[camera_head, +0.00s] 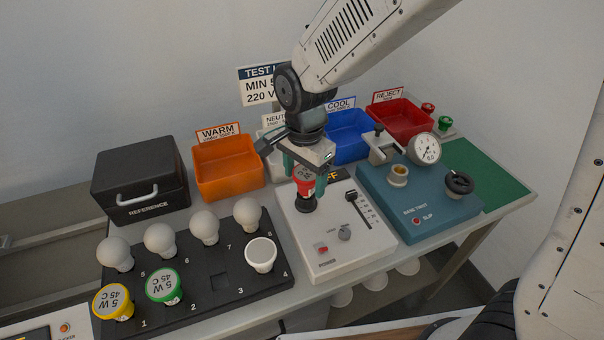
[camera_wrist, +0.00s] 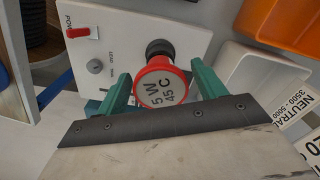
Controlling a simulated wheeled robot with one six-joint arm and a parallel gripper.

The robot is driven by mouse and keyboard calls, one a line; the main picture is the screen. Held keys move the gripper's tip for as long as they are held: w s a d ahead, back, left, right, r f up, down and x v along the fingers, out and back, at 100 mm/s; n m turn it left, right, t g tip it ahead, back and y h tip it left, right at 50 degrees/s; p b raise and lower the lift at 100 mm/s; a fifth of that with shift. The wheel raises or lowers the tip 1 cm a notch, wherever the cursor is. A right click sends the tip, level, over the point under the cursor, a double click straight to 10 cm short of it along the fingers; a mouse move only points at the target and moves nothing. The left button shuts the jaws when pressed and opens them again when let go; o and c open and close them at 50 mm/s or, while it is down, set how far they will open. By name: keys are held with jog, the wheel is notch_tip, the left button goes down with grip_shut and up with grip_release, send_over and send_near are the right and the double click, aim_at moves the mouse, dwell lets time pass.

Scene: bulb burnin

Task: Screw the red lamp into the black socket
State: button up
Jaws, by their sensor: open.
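The red lamp (camera_head: 304,180), with a red rim and a pale face reading 5 W 45 C, stands face up over the black socket (camera_head: 305,204) on the white test box. In the wrist view the lamp (camera_wrist: 163,88) overlaps the near side of the dark socket (camera_wrist: 159,47). How deep its base sits in the socket is hidden. My gripper (camera_head: 304,172) is directly above the socket, pointing down. Its green fingers are open on either side of the lamp, also in the wrist view (camera_wrist: 163,92).
A black tray (camera_head: 222,283) with several bulbs, some with yellow or green rims, stands at left. The white box (camera_head: 325,262) has a power switch, knob and slider. A teal fixture (camera_head: 425,215) with gauge is at right. Orange (camera_head: 228,175), blue (camera_head: 348,140) and red (camera_head: 400,119) bins stand behind.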

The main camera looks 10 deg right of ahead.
jog(key=n, duration=0.4)
jog(key=shift+s+d+n, duration=0.1)
jog(key=shift+d+n, duration=0.1)
jog(key=shift+n, duration=0.1)
jog(key=n, duration=0.4)
jog(key=shift+d, duration=0.15)
jog(key=n, duration=0.4)
jog(key=shift+s+d+n, duration=0.1)
jog(key=shift+n, duration=0.3)
jog(key=n, duration=0.4)
jog(key=shift+s+d, duration=0.1)
jog(key=shift+d, duration=0.05)
